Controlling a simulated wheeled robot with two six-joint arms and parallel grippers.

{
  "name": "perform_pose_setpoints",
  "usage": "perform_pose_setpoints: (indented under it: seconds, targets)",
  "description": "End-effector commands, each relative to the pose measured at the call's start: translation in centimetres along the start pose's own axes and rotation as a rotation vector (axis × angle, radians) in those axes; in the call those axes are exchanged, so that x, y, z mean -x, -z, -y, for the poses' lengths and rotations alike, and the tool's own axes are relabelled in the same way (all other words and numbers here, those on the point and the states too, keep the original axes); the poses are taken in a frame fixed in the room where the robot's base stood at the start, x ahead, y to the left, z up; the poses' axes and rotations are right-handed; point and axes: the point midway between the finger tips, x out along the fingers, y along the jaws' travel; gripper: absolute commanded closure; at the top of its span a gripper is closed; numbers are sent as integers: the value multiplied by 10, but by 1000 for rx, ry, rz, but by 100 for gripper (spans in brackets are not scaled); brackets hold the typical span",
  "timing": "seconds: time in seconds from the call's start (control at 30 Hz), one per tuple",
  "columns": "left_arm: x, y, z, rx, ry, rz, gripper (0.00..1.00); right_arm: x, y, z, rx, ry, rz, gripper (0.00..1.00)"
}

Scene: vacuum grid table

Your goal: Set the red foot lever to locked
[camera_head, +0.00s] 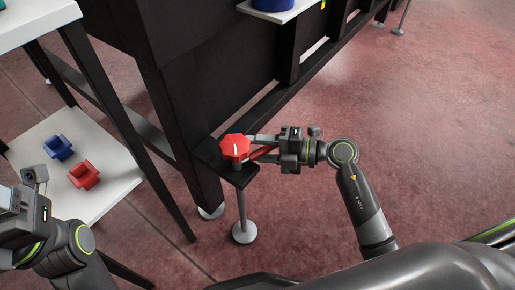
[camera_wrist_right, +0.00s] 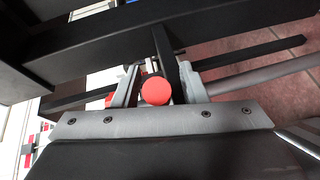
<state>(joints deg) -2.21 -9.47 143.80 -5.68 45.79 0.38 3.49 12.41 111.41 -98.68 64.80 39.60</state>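A red faceted knob (camera_head: 235,147) with a white line on top sits on a black bracket beside the dark table leg. A red lever (camera_head: 263,152) reaches right from under the knob towards my right gripper (camera_head: 262,145). In the right wrist view, the lever's round red end (camera_wrist_right: 155,90) lies between the two grey fingers of the right gripper (camera_wrist_right: 160,82). Gaps show beside it, so the gripper looks open around the lever. My left gripper (camera_head: 33,180) is at the left edge, away from the lever; its finger opening is unclear.
The dark table frame (camera_head: 205,90) stands behind the bracket. A levelling foot (camera_head: 243,232) rests on the floor below it. At left, a white shelf (camera_head: 110,150) holds a blue part (camera_head: 58,147) and a red part (camera_head: 84,175). Floor to the right is clear.

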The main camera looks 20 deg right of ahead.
Motion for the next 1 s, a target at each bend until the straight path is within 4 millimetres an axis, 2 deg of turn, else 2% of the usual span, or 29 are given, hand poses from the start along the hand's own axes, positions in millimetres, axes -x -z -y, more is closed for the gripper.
perform_pose_setpoints:
  seconds: [0.27,0.6,1.0]
  targets:
    - [-1,0,0,2,2,-2,21,-1,0,0,0,0,0,61]
    - [-1,0,0,2,2,-3,21,-1,0,0,0,0,0,100]
    - [-3,2,1,-10,-20,22,21,1,2,-2,-7,-5,24,100]
